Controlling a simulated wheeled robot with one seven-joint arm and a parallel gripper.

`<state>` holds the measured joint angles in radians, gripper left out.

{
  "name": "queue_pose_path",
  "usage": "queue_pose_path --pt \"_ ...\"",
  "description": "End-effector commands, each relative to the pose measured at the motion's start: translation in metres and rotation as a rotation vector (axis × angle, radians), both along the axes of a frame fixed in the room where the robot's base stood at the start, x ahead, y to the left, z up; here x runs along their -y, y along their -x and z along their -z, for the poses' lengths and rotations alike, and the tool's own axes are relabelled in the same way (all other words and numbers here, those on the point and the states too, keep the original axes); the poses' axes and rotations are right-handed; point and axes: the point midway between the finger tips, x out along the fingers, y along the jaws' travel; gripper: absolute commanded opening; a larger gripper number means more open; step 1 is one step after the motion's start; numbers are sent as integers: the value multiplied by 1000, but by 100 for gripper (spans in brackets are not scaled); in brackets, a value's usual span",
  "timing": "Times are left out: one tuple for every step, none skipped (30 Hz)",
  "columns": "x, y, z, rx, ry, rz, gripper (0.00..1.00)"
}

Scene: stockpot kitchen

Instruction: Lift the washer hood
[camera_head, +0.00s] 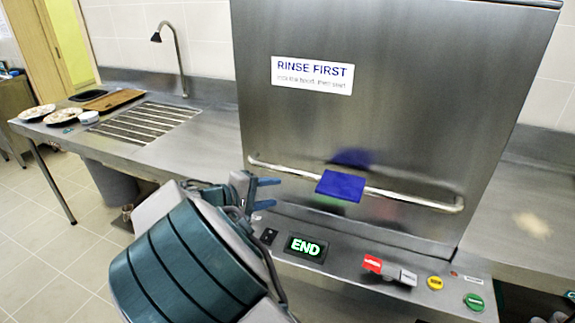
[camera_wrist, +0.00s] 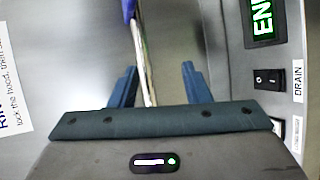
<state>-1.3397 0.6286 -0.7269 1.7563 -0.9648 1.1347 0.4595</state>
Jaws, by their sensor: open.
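The washer hood (camera_head: 385,110) is a large steel box, down over its base, with a "RINSE FIRST" label (camera_head: 312,75). A pale horizontal handle bar (camera_head: 420,200) crosses its lower front, with a blue piece (camera_head: 341,186) at its middle. My gripper (camera_head: 272,193) is open and empty, near the left part of the bar and just below it in the head view. In the wrist view the bar (camera_wrist: 139,50) runs lengthwise into the gap between my two blue fingers (camera_wrist: 157,80). I cannot tell whether the fingers reach around it.
The control panel below the hood has a lit "END" display (camera_head: 305,248), a red switch (camera_head: 372,264), a yellow button (camera_head: 435,283) and a green button (camera_head: 474,302). A steel counter (camera_head: 165,148) at left holds plates (camera_head: 65,115), a board (camera_head: 113,99) and a faucet (camera_head: 172,45).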

Motion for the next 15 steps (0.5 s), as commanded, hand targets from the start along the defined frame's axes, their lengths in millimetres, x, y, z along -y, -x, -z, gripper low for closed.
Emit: queue_pose_path --pt "-19 1 -4 34 36 -37 43" --pt "-27 1 -6 51 52 -51 43" --pt "-36 1 -9 71 68 -70 43" --pt "-41 1 -11 82 79 -79 43" --pt "-45 2 -13 93 86 -88 43" --pt "-49 1 -14 102 94 -97 43" --pt "-50 1 -15 107 99 -100 43" --pt "-50 0 -15 111 101 -102 43" --pt "-49 -2 -15 113 103 -102 43" --pt "-47 -5 -14 113 104 -103 43" --pt "-44 -7 -14 113 103 -102 43" --pt "-40 -12 -13 112 102 -101 43" --pt "-36 -15 -12 112 103 -99 43" --pt "-31 -19 -11 111 102 -99 43" --pt "-26 -25 -10 111 104 -99 43"
